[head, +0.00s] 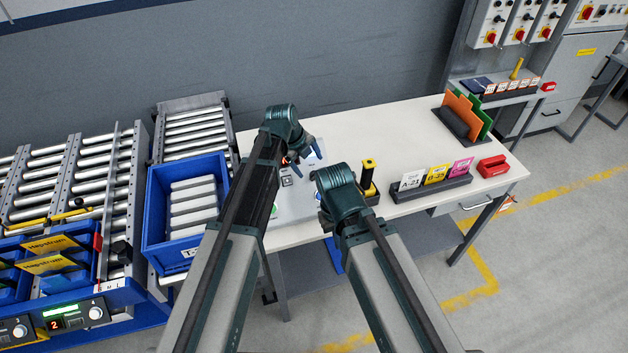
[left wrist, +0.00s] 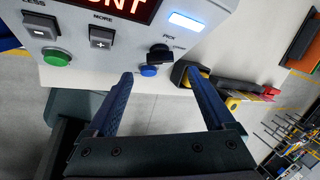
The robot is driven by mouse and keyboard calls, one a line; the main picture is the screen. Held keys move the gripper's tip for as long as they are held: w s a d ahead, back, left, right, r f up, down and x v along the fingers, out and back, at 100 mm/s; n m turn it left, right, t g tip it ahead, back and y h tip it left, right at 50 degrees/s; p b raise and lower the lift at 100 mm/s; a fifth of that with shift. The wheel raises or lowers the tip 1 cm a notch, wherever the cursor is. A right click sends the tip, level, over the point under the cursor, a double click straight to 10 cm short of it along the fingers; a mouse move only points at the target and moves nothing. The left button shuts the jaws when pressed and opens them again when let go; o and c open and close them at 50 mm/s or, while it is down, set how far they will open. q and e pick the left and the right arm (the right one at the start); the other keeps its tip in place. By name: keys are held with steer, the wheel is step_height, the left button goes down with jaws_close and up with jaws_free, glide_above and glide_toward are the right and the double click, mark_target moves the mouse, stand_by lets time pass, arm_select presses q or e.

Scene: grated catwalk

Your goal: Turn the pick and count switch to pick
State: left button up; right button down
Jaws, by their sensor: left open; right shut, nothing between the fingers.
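A grey control panel (head: 290,209) sits on the white table, partly hidden by my arms in the head view. In the left wrist view its black rotary switch (left wrist: 160,54) stands just below the printed word PICK; I cannot tell its exact setting. A red-lit display (left wrist: 125,8) is at the top, its text cut off. My left gripper (head: 304,157) is over the panel, open and empty. In the left wrist view its two blue fingers (left wrist: 160,74) are spread either side of the switch's line, apart from it. My right gripper (head: 325,212) is shut and empty near the panel's right side, its fingers mostly hidden.
The panel also has a blue button (left wrist: 149,71), a green button (left wrist: 56,57) and plus (left wrist: 102,37) and minus keys. A yellow-and-black scanner (head: 368,177) stands right of my right gripper. A blue tote (head: 153,231) is left. The table's back middle is clear.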

mark_target(315, 175)
arm_select(q)
steer(key=b+x, duration=0.5)
steer(key=x, duration=0.1)
steer(key=shift+w+d+f, duration=0.1)
steer(key=shift+f, duration=0.2)
steer(key=shift+r, duration=0.1)
steer(key=c, duration=1.4)
